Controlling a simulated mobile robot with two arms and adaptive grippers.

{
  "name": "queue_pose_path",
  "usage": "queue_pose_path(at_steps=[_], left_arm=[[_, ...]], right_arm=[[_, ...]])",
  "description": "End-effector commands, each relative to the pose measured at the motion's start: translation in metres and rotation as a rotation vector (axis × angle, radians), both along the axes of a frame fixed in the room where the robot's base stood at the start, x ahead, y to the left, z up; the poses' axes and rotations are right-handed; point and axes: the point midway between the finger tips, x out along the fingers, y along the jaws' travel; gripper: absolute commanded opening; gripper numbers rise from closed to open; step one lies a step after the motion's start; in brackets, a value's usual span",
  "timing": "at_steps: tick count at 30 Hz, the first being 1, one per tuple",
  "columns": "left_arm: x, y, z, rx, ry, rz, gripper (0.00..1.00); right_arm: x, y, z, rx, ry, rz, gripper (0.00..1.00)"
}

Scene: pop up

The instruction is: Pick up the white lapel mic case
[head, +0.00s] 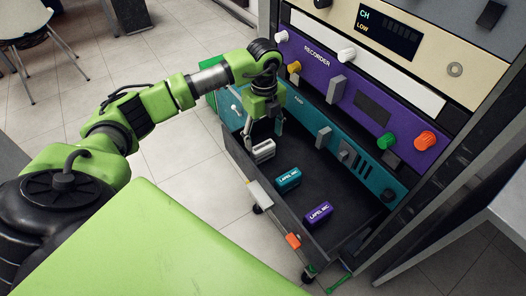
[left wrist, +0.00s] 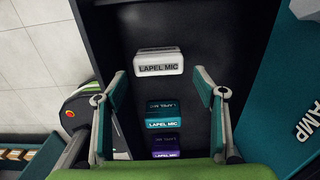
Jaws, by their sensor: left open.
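The white lapel mic case (head: 263,151) lies in the dark open drawer, at the end nearest the left arm. My left gripper (head: 264,129) points down just above it, open and empty. In the left wrist view the white case (left wrist: 160,64) shows its "LAPEL MIC" label, a little beyond the two spread fingertips (left wrist: 159,88). No contact between fingers and case is visible. A teal lapel mic case (head: 288,180) and a purple one (head: 319,214) lie farther along the same drawer. My right gripper is not in view.
The drawer's front wall (head: 262,192) and the teal panel (head: 345,152) bound the space around the cases. The purple recorder panel (head: 350,85) with protruding knobs rises behind. The drawer floor between the cases is bare.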

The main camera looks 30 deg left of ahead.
Motion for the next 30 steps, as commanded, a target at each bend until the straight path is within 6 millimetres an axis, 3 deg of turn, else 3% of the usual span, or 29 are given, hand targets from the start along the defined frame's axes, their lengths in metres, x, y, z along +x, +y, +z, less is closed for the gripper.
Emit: queue_pose_path(at_steps=[8,12,19,23,30], left_arm=[[-0.003,0.003,-0.036,0.001,0.004,-0.001,0.64],[-0.002,0.002,-0.050,0.000,0.002,-0.002,0.64],[-0.001,0.002,-0.051,-0.001,0.000,-0.001,0.64],[-0.001,0.002,-0.051,0.000,0.000,-0.001,0.33],[-0.001,0.003,-0.051,0.000,0.000,-0.001,0.33]], right_arm=[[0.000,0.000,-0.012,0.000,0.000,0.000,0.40],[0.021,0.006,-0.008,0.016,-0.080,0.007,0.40],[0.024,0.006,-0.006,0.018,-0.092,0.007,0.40],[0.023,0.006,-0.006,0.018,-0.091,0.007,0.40],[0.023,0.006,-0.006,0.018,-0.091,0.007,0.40]])
